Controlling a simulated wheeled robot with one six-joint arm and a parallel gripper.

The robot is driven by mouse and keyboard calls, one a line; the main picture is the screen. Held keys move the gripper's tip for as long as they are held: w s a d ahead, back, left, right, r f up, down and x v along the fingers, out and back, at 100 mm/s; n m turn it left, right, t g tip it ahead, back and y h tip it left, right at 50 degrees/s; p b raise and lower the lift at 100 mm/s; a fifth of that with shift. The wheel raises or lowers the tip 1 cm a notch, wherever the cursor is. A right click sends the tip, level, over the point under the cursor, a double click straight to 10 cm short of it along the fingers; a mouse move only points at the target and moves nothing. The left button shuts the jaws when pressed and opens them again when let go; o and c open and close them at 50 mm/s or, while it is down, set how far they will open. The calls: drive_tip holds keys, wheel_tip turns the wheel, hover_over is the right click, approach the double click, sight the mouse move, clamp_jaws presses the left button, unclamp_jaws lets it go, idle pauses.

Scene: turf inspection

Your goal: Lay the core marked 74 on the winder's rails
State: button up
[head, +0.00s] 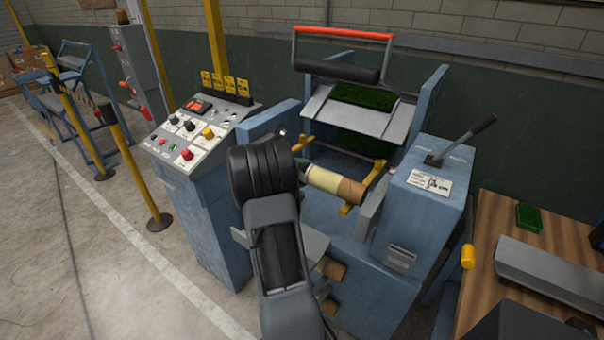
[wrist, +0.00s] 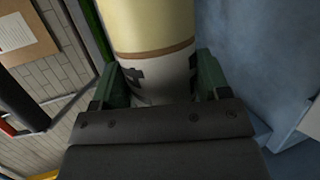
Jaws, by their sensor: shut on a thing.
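My gripper (wrist: 160,88) has its green fingers on either side of a core (wrist: 155,28) and is shut on it. The core is a cream tube with a tan band and a white band. A dark, partly hidden marking shows on the white band; I cannot read it fully. In the head view the core (head: 331,182) lies across the winder, its brown end to the right, near the yellow rails (head: 350,207). I cannot tell whether it touches them.
More brown core ends (head: 331,268) show low at the winder's front. A control panel (head: 190,135) stands left. A black roller with a red bar (head: 343,33) is above the rails. A wooden bench (head: 490,225) with a green turf piece (head: 529,217) is right.

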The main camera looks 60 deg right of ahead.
drive_tip(key=o, duration=1.3)
drive_tip(key=b+v, duration=0.2)
drive_tip(key=v, duration=1.2)
drive_tip(key=s+a+f+n+t+y, duration=0.1)
drive_tip(key=s+a+f+y, duration=0.15)
drive_tip(key=a+y, duration=0.2)
drive_tip(key=s+a+f+y, duration=0.2)
drive_tip(key=a+f+y, duration=0.15)
drive_tip(key=a, duration=0.25)
drive_tip(key=shift+s+a+r+n+t+y+p, duration=0.4)
drive_tip(key=shift+s+a+r+t+y, duration=0.75)
drive_tip(key=shift+a, duration=2.45)
drive_tip(key=shift+s+a+r+n+t+y+p, duration=0.2)
drive_tip(key=shift+s+a+r+t+y+p, duration=0.85)
drive_tip(key=shift+a, duration=2.55)
drive_tip(key=shift+s+a+r+n+t+y+p, duration=0.1)
drive_tip(key=shift+s+a+r+n+t+y, duration=0.7)
drive_tip(key=shift+a, duration=2.8)
drive_tip(key=shift+w+r+m+t, duration=0.35)
drive_tip(key=shift+r+m+t, duration=0.25)
drive_tip(key=shift+r, duration=0.15)
